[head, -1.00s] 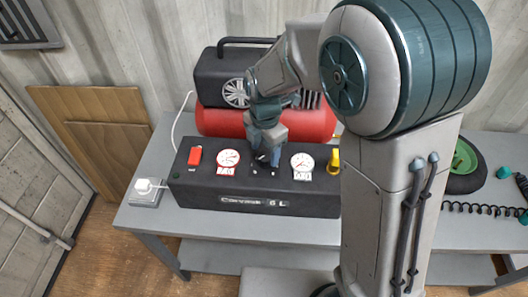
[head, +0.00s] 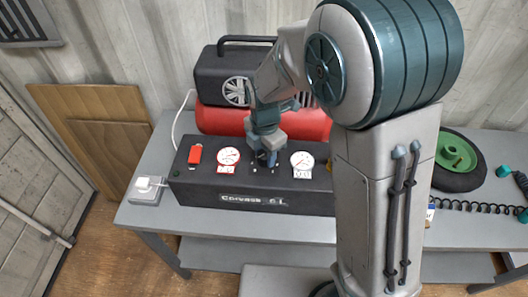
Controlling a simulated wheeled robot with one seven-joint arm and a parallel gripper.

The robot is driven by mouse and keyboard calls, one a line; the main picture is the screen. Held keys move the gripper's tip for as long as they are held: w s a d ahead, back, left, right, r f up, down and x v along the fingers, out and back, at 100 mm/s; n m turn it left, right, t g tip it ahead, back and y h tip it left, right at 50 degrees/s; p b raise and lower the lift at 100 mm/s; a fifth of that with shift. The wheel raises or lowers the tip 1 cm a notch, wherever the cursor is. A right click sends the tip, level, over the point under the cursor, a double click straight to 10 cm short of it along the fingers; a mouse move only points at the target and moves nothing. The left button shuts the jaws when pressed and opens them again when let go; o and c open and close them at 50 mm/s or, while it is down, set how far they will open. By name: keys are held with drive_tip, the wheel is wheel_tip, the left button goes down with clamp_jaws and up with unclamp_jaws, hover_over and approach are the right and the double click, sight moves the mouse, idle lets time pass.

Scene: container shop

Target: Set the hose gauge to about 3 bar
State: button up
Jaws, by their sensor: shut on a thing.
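A black compressor panel (head: 250,197) on the bench carries two round white gauges. The left gauge (head: 229,156) has a red rim and a red-edged label below it. The right gauge (head: 302,159) has a thin dark rim and a pale label. Each has a red needle, but the scale is too small to read. I cannot tell which is the hose gauge. My gripper (head: 269,160) points down between the gauges, shut on what seems to be the regulator knob. The knob is hidden by the fingers.
A red switch (head: 195,154) sits at the panel's left. The red tank (head: 215,121) and black motor housing (head: 218,75) stand behind. A green-hubbed wheel (head: 474,178) and coiled hose (head: 478,207) lie at right. A white plug and socket (head: 149,190) is at left.

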drive_tip(key=m+b, duration=0.1)
drive_tip(key=m, duration=0.2)
drive_tip(key=shift+w+m+b, duration=0.1)
drive_tip(key=shift+m+b, duration=0.2)
drive_tip(key=shift+m, duration=0.1)
drive_tip(key=m+b, duration=0.1)
drive_tip(key=m, duration=0.2)
drive_tip(key=shift+m, duration=0.3)
drive_tip(key=m+b, duration=0.1)
drive_tip(key=m, duration=0.2)
drive_tip(key=shift+m, duration=0.3)
drive_tip(key=m+b, duration=0.1)
drive_tip(key=m, duration=0.2)
drive_tip(key=shift+m, duration=0.4)
drive_tip(key=m+b, duration=0.1)
drive_tip(key=m, duration=0.5)
drive_tip(key=m+b, duration=0.1)
drive_tip(key=m, duration=0.4)
drive_tip(key=shift+m, duration=0.4)
drive_tip(key=shift+r, duration=0.1)
